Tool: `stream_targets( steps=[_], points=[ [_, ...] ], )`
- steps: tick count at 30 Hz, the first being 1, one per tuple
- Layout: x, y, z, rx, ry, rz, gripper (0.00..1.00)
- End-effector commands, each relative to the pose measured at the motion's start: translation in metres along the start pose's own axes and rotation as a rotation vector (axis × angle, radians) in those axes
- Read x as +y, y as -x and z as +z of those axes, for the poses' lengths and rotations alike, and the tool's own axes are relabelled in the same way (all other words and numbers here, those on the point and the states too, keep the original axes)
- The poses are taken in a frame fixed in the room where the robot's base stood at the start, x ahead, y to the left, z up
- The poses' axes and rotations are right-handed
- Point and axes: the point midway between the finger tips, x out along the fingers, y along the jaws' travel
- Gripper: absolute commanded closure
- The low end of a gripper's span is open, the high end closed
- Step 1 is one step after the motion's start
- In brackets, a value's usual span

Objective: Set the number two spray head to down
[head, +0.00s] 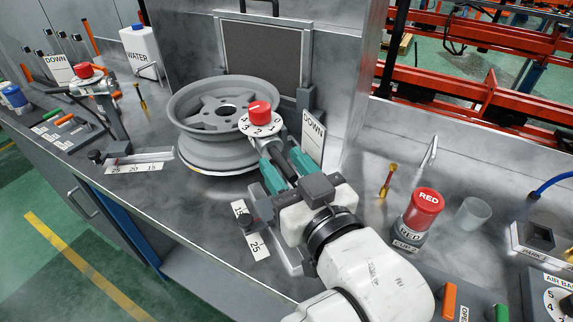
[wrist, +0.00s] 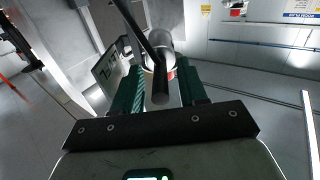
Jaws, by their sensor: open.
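A spray head with a red knob (head: 260,112) on a white numbered dial (head: 258,128) stands in front of the grey wheel (head: 205,145). A white DOWN sign (head: 313,138) is just right of it; it also shows in the wrist view (wrist: 108,72). My gripper (head: 283,163) has its teal fingers apart, one on each side of the dark bar (wrist: 160,90) of this head. I cannot tell whether they touch the bar. A similar red-topped head (head: 85,71) with its own DOWN sign (head: 58,68) stands at the far left. No number on either head is readable.
A scale plate (head: 257,246) marked 25 lies beside my wrist. A white water jug (head: 140,50) is at back left.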

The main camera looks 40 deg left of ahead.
Motion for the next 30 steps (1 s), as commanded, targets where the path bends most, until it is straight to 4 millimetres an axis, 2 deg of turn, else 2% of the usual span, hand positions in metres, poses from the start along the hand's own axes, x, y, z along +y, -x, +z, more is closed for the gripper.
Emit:
stream_targets(
  steps=[4, 17, 30],
  points=[
    [-0.0001, 0.0001, 0.0002, 0.000, 0.000, 0.000, 0.60],
    [-0.0001, 0.0004, 0.0002, 0.000, -0.001, 0.000, 1.00],
    [-0.0001, 0.0004, 0.0000, -0.001, -0.001, 0.000, 1.00]
  ],
)
